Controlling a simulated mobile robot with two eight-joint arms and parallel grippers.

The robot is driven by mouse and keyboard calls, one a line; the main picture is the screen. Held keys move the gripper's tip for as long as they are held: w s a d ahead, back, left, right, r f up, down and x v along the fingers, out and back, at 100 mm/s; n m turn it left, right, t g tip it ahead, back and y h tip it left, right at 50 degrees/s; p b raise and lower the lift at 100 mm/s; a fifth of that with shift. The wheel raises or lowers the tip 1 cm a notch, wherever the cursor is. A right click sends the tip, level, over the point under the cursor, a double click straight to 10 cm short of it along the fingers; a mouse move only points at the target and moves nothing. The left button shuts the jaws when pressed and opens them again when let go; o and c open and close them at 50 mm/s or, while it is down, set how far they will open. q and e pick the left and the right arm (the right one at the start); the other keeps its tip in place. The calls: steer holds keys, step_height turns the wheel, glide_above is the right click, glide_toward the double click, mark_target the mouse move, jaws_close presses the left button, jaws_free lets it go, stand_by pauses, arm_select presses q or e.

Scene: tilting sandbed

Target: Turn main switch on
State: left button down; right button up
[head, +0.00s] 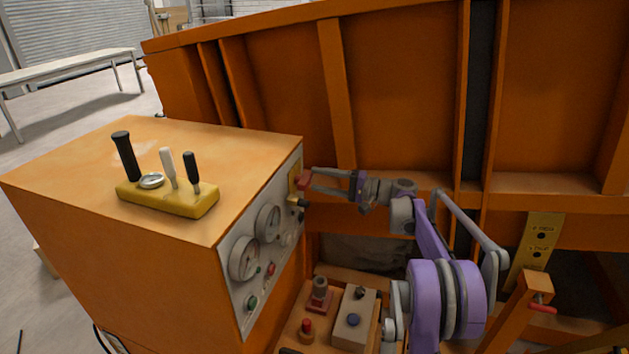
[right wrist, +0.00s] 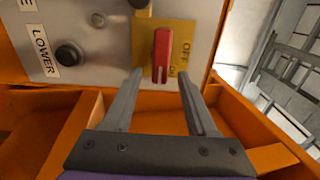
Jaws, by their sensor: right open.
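The main switch is a red lever handle (right wrist: 161,55) on a yellow plate (right wrist: 188,34) marked OFF, with further lettering too small to read surely. In the head view the red handle (head: 304,181) sits at the upper far end of the grey control panel (head: 240,292). My right gripper (right wrist: 160,76) is open, its two fingers pointing at the panel on either side of the handle's lower end. It holds nothing, and I cannot tell whether a finger touches the handle. In the head view the right gripper (head: 314,180) reaches the switch from the right. My left gripper is out of view.
The panel carries gauges (head: 244,258) and buttons, and a black knob (right wrist: 69,54) by a LOWER label. Levers on a yellow block (head: 168,197) top the orange cabinet (head: 90,160). The large orange bed wall (head: 400,90) rises behind.

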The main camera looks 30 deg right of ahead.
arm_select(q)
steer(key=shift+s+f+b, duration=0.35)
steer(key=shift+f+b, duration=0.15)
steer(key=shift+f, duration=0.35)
arm_select(e)
steer(key=v, duration=0.8)
steer(key=shift+s+d, duration=0.2)
steer(key=shift+s, duration=0.15)
